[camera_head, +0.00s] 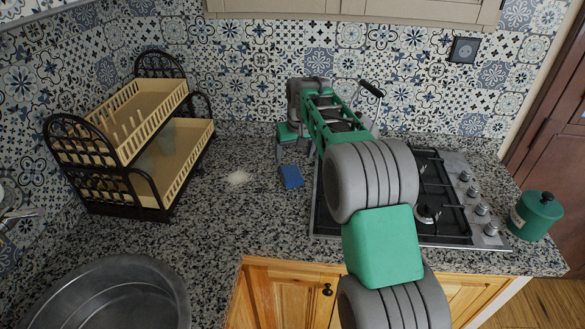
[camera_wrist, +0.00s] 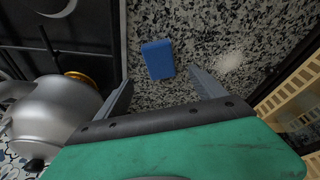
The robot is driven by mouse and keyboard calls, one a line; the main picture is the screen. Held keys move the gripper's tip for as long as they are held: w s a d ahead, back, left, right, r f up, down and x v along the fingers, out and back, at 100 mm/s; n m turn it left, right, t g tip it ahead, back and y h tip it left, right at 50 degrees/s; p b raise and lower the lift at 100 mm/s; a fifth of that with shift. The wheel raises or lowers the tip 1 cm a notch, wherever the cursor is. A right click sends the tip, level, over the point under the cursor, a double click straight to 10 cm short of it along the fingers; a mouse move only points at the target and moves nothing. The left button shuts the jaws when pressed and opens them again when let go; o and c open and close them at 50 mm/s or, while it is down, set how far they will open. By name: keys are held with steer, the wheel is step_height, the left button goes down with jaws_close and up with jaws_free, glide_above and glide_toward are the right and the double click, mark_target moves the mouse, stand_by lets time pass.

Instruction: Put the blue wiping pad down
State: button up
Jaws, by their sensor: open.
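The blue wiping pad (camera_head: 291,177) lies flat on the speckled granite counter, just left of the stove. In the wrist view the pad (camera_wrist: 158,59) lies beyond and between my two fingertips, apart from both. My gripper (camera_wrist: 163,88) is open, with its grey fingers spread and nothing between them. In the head view my arm reaches over the stove and my gripper (camera_head: 292,146) is at the back of the counter behind the pad, partly hidden by my arm.
A pale patch of crumbs or powder (camera_head: 238,178) lies left of the pad. A two-tier dish rack (camera_head: 150,185) stands at the left, a metal sink (camera_head: 110,300) at front left. The stove (camera_head: 450,200) is at right with a green canister (camera_head: 535,215). A silver kettle (camera_wrist: 55,115) is close to my gripper.

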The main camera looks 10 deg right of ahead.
steer(key=s+r, duration=0.4)
steer(key=s, duration=0.4)
steer(key=s+r, duration=0.3)
steer(key=s, duration=0.5)
steer(key=s+f, duration=0.3)
steer(key=s, duration=0.6)
steer(key=s+f, duration=0.3)
steer(key=s, duration=0.7)
steer(key=shift+s+a+m, duration=0.2)
steer(key=shift+a+m, duration=0.2)
steer(key=shift+a, duration=0.05)
